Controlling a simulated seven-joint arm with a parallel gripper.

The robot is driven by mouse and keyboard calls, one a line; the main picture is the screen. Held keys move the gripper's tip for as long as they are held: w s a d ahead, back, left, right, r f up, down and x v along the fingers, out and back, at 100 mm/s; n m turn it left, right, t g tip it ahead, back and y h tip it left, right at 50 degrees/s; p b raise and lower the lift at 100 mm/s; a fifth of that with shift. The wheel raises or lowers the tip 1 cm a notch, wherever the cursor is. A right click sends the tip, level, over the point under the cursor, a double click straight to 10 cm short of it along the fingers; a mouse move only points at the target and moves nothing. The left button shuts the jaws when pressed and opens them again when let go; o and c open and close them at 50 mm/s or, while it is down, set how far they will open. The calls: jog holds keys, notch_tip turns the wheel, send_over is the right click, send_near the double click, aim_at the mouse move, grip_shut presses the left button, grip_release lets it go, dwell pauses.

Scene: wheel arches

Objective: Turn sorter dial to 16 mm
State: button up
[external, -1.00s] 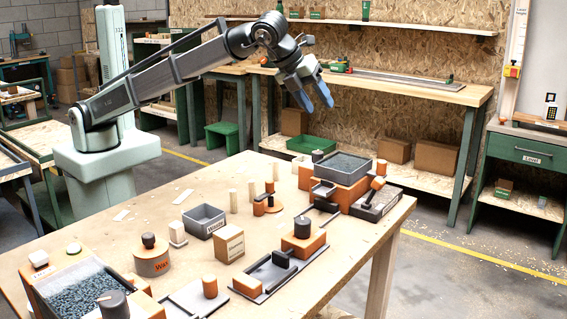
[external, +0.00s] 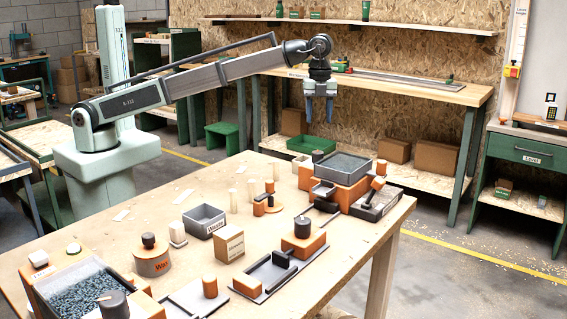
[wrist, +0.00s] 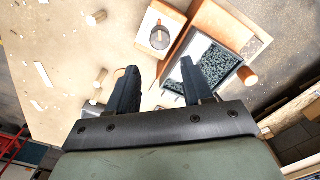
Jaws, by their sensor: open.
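My gripper (external: 319,118) points down above the far side of the workbench, its blue-tipped fingers apart and empty. The fingers also show in the wrist view (wrist: 160,68). An orange sorter-like unit (external: 343,185) with a grey tray of granules on top stands at the bench's far right, below my gripper. In the wrist view, an orange block with a pale plate carries a round knob (wrist: 157,38), probably the dial, beyond the fingertips and apart from them. The granule tray (wrist: 236,60) lies right of it. I cannot read the scale or the setting.
A grey bin (external: 203,221), a wooden box (external: 229,243) and an orange block with a dark knob (external: 303,240) stand on the bench. Several small wooden pegs stand left of the sorter-like unit. Bare wood shows at the bench's left (external: 130,215).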

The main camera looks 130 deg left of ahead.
aim_at(318, 152)
notch_tip(318, 152, down, 12)
jog(key=shift+f, duration=0.25)
dwell(0.3)
jog(key=shift+c, duration=0.3)
jog(key=c, duration=0.7)
jog(key=shift+c, duration=0.2)
